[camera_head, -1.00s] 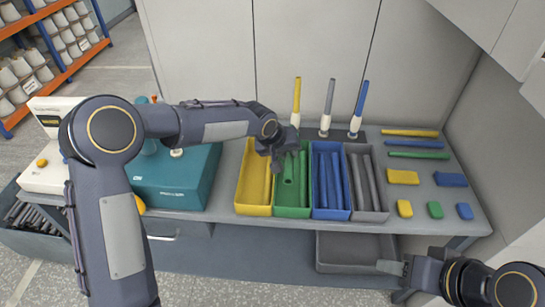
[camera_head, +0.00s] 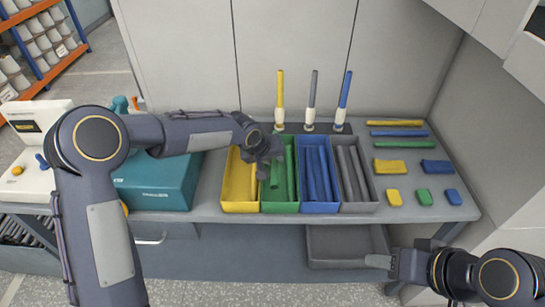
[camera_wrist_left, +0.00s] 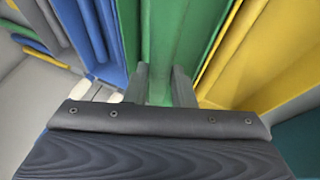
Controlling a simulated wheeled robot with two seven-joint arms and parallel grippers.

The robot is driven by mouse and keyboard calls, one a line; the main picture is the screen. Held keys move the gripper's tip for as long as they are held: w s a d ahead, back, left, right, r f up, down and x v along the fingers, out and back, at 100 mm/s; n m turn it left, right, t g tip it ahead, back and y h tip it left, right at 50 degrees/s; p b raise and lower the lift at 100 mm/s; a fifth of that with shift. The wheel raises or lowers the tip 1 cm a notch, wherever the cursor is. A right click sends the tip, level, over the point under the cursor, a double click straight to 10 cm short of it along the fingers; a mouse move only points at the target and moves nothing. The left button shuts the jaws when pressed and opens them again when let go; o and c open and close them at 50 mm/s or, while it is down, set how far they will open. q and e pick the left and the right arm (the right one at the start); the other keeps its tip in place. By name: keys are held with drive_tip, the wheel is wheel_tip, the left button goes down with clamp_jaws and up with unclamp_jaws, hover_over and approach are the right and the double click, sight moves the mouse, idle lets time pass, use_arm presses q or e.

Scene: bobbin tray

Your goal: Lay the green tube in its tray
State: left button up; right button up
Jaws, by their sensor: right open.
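The green tray (camera_head: 281,208) stands on the bench between the yellow and blue trays. My left gripper (camera_head: 268,160) is low over its left back part. The green tube (camera_head: 275,177) lies lengthwise below the gripper, inside the tray walls. In the left wrist view the green tube (camera_wrist_left: 168,35) runs between the two fingers of my left gripper (camera_wrist_left: 161,80) and fills the gap. Whether it touches the tray floor is hidden. Another green tube (camera_head: 291,178) lies to its right in the tray. My right gripper (camera_head: 385,262) is open and empty before the bench, at lower right.
The yellow tray (camera_head: 239,207), blue tray (camera_head: 318,208) and grey tray (camera_head: 360,208) stand beside the green one. Three upright tubes on holders (camera_head: 310,125) stand behind. A teal machine (camera_head: 160,185) is at left. Coloured bars and blocks (camera_head: 390,167) lie at right.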

use_arm(q)
drive_tip(key=o, duration=0.5)
drive_tip(key=p+v, duration=0.2)
drive_tip(key=v, duration=1.3)
drive_tip(key=shift+s+a+r+p, duration=0.2)
drive_tip(key=shift+r+p, duration=0.1)
drive_tip(key=shift+p, duration=0.1)
idle(0.7)
